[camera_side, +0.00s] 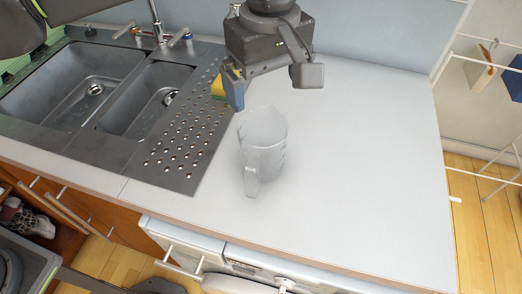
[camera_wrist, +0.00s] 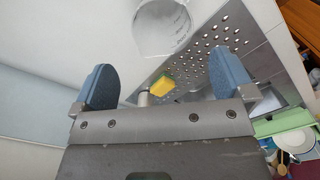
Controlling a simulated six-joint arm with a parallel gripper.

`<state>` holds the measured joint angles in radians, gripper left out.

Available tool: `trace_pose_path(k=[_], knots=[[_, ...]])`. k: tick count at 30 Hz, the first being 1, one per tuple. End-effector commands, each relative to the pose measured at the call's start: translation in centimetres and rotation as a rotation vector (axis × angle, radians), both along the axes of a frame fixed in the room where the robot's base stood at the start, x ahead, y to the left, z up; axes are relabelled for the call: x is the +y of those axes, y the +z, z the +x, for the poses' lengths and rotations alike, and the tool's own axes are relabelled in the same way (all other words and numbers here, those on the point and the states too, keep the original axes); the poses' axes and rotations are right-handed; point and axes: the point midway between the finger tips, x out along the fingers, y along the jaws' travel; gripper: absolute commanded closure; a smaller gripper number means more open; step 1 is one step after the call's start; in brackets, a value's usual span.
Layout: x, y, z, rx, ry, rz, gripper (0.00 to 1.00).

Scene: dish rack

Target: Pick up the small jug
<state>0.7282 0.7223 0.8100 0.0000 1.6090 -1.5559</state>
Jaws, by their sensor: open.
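The small jug (camera_side: 263,142) is clear, with measuring marks on its side and a handle facing the front. It stands upright on the white counter. In the wrist view the jug (camera_wrist: 163,27) shows at the top, beyond the fingertips and partly cut off by the frame edge. My gripper (camera_side: 272,92) is open and empty, above and behind the jug in the side view. Its two blue-padded fingers also show in the wrist view (camera_wrist: 166,82), wide apart. The gripper does not touch the jug.
A perforated drainboard (camera_side: 187,143) and double sink (camera_side: 80,84) lie left of the jug. A yellow sponge (camera_wrist: 161,85) lies near the drainboard's back edge. A wire rack (camera_side: 484,55) stands beyond the counter's right edge. The counter (camera_side: 367,150) right of the jug is clear.

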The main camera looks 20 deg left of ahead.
Motion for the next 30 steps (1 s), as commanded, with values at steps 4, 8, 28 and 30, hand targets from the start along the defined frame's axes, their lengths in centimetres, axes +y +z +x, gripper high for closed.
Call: trace_pose_path(k=[4, 8, 28, 30], knots=[[-0.2, -1.7, -0.1, 0.004, 0.005, 0.004, 0.00], [-0.1, -4.2, -0.1, 0.005, 0.005, 0.005, 0.00], [0.5, -12.5, 0.3, 0.003, 0.005, 0.003, 0.00], [0.5, -13.2, 0.3, 0.002, 0.005, 0.002, 0.00]])
